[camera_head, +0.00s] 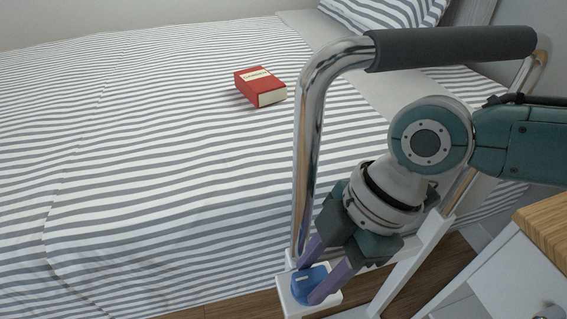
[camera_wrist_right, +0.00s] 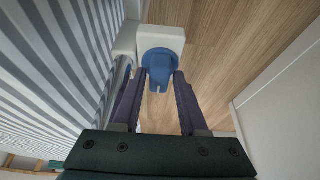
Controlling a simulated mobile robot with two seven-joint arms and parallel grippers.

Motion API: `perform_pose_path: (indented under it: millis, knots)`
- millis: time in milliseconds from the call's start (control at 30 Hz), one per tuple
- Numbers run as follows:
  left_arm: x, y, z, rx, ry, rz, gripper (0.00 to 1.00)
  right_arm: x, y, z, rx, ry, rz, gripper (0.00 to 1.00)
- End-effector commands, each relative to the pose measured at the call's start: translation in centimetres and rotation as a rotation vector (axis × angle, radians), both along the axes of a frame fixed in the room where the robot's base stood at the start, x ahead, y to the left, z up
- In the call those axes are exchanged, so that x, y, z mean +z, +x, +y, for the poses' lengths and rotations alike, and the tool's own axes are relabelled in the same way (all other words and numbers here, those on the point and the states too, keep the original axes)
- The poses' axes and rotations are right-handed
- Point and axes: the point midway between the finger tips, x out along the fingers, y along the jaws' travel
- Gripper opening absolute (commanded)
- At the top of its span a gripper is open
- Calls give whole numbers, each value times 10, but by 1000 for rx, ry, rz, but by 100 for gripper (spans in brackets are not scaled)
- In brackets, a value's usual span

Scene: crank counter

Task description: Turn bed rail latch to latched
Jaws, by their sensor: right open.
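The bed rail is a chrome tube (camera_head: 308,150) with a dark padded grip on top, standing beside the bed. The blue latch (camera_head: 305,279) sits on the white block (camera_head: 327,297) at the foot of the rail. My right gripper (camera_head: 311,276) reaches down to the latch with its purple fingers on either side of it. In the right wrist view, the blue latch (camera_wrist_right: 158,68) lies between and just beyond the open fingertips (camera_wrist_right: 159,76), with a gap at each side. Part of the latch is hidden by a finger in the head view. My left gripper does not show.
The striped bed (camera_head: 150,180) fills the left and middle, with a red book (camera_head: 260,87) on it. A white cabinet with a wooden top (camera_head: 545,222) stands at the lower right. Wooden floor (camera_wrist_right: 225,50) lies between bed and cabinet.

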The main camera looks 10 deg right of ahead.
Motion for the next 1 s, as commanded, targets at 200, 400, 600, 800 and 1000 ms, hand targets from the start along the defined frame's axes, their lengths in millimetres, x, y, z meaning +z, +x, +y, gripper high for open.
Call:
perform_pose_path:
  millis: [200,400,600,800,1000]
  knots:
    - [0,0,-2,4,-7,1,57,1,0,0,0,1,0,36]
    - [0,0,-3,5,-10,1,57,1,0,0,0,1,0,13]
    - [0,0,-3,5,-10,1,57,1,0,0,0,1,0,0]
    - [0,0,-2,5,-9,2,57,1,0,0,-1,1,0,0]
    - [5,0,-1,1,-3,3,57,2,0,0,-25,2,2,0]
